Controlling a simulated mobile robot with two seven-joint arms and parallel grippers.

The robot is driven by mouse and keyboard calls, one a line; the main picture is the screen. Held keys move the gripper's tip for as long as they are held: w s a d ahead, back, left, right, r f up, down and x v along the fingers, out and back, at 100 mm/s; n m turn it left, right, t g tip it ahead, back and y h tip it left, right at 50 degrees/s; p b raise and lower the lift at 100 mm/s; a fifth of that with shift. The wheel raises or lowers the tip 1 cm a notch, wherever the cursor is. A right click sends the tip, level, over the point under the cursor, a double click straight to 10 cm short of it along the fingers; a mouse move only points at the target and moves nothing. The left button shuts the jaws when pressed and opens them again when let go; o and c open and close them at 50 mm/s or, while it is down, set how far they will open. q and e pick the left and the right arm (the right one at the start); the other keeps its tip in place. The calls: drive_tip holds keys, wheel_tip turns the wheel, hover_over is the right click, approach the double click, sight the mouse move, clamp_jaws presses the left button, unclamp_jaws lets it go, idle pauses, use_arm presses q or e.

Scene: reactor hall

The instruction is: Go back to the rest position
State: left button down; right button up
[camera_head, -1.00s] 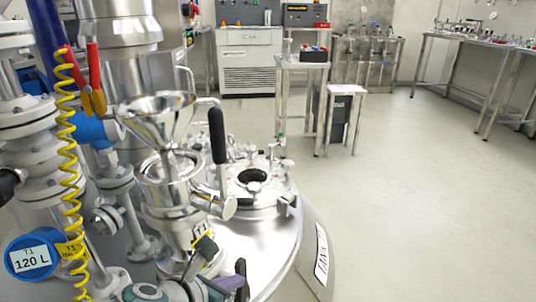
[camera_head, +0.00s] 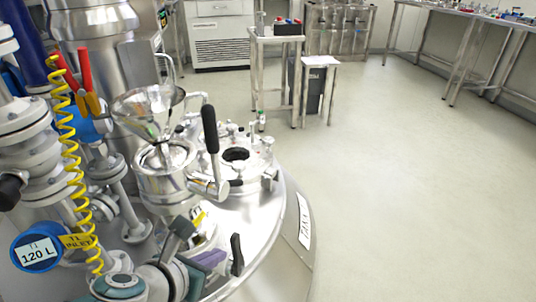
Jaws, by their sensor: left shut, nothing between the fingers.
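My left gripper (camera_head: 182,228) shows low in the head view, in front of the tank's lid, as a small dark tip on a grey link. It is shut, with nothing seen held in it. Grey and teal parts crowd around it at the bottom edge, so its outline is hard to separate. It lies below the steel cup under the funnel (camera_head: 148,108); I cannot tell whether it touches anything. My right gripper is not in view.
The steel tank (camera_head: 262,215) fills the lower middle. A black-handled lever (camera_head: 210,130), a yellow coiled hose (camera_head: 72,165) and a blue 120 L gauge (camera_head: 38,250) stand close by. A small steel table (camera_head: 275,40) is behind. The floor (camera_head: 400,190) at right is clear.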

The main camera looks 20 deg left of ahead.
use_arm(q)
drive_tip(key=shift+s+r+p, duration=0.25)
drive_tip(key=shift+r+p, duration=0.25)
drive_tip(key=shift+r, duration=0.2)
drive_tip(key=shift+s+r+p, duration=0.3)
drive_tip(key=shift+r+p, duration=0.25)
drive_tip(key=shift+r, duration=0.1)
drive_tip(key=shift+s+r+p, duration=0.25)
drive_tip(key=shift+r+p, duration=0.25)
drive_tip(key=shift+r, duration=0.2)
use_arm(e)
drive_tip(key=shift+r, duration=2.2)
